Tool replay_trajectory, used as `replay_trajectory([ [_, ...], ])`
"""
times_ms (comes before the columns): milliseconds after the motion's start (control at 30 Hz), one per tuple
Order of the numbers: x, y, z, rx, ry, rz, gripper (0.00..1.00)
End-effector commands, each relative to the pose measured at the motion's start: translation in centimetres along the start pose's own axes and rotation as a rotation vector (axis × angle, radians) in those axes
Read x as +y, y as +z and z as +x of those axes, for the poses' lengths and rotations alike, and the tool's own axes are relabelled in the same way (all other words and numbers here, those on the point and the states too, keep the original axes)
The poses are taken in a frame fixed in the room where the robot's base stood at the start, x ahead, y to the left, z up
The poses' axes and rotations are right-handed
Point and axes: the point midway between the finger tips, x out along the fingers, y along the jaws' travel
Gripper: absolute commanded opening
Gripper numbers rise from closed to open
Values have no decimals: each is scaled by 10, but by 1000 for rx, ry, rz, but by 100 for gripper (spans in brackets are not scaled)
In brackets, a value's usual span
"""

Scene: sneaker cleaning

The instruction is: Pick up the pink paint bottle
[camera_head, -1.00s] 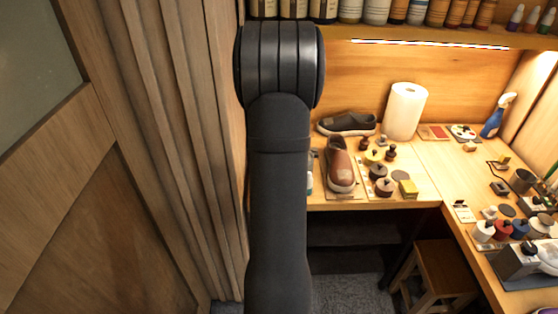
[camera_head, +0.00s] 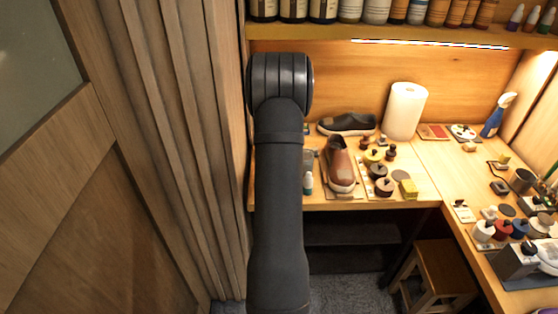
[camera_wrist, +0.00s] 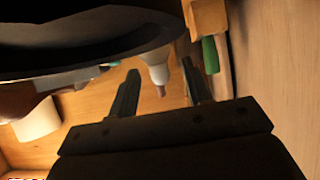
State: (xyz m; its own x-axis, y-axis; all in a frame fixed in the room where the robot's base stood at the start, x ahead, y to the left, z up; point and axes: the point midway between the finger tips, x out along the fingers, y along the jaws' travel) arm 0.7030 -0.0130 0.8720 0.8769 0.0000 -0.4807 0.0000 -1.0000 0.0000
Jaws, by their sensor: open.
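No bottle clearly reads as pink in the body camera view. In the wrist view a pale bottle (camera_wrist: 157,72) with a dull pinkish-brown tip shows between and beyond the fingers of my gripper (camera_wrist: 162,68); I cannot tell if it is the pink paint bottle. My gripper is open, with nothing seen held in it. In the body camera view my arm hides the gripper. A small white and teal bottle (camera_head: 308,183) stands at the left end of the workbench, just right of my arm.
A brown shoe (camera_head: 340,163) and a dark shoe (camera_head: 347,124) are on the workbench (camera_head: 420,180), with a paper towel roll (camera_head: 405,111) behind. Several bottles line the shelf (camera_head: 400,34) above. A wooden stool (camera_head: 440,268) stands below. A green object (camera_wrist: 210,55) is near the right finger.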

Motion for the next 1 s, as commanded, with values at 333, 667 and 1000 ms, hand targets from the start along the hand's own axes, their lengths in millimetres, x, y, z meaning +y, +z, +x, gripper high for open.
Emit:
replay_trajectory([
  [333,0,0,2,0,0,0,25],
  [667,0,0,1,0,0,0,0],
  [1000,0,-9,-3,2,0,0,0],
])
